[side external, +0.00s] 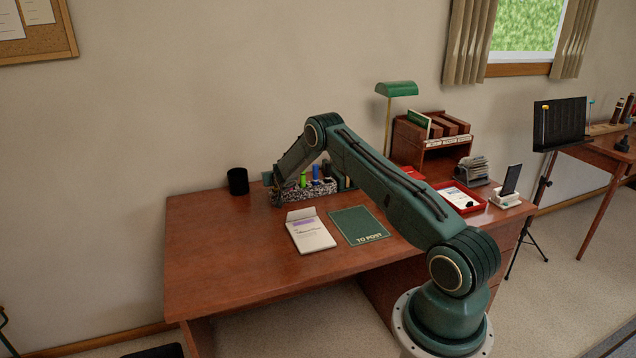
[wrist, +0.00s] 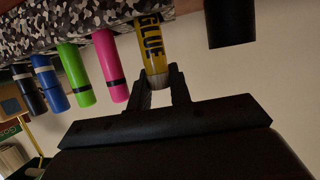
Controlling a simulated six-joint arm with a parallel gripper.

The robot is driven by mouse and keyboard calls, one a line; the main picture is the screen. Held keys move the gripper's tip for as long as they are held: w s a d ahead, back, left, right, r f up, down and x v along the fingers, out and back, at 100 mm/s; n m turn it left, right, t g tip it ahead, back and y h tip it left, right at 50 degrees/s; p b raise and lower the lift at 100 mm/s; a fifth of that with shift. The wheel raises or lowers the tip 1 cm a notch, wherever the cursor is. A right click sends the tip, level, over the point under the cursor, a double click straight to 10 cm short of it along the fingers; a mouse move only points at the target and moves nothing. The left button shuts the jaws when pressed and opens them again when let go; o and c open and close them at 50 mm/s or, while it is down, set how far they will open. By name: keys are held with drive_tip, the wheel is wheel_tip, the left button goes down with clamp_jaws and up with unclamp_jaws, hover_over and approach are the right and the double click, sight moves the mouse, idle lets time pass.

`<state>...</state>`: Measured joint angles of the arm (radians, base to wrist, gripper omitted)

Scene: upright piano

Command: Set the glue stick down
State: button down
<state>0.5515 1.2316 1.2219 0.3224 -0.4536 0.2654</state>
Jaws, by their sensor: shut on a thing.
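The glue stick (wrist: 152,45) is yellow with a black GLUE label and shows in the wrist view, which looks upside down. My gripper (wrist: 159,78) is shut on its pale end. The glue stick's other end meets the edge of the camouflage-patterned holder (wrist: 80,22); I cannot tell whether it is inside or just in front. In the side view, my gripper (side external: 278,188) is at the left end of the holder (side external: 318,189), and the glue stick cannot be made out. A green mat marked TO POST (side external: 358,225) lies flat on the desk (side external: 215,255).
Pink (wrist: 108,65), green (wrist: 76,72) and blue (wrist: 50,82) markers stand in the holder, beside the glue stick. A black cup (side external: 237,181) stands left of it. A notepad (side external: 310,232) lies in front. The desk's left front is clear.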

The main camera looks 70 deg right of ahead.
drive_tip(key=shift+f, duration=0.1)
drive_tip(key=c, duration=1.6)
unclamp_jaws()
drive_tip(key=shift+o, duration=0.2)
drive_tip(key=shift+s+a+r, duration=0.2)
drive_tip(key=shift+a+r, duration=0.05)
drive_tip(key=v, duration=1.1)
drive_tip(key=shift+s+r, duration=0.1)
drive_tip(key=shift+a+r, duration=0.1)
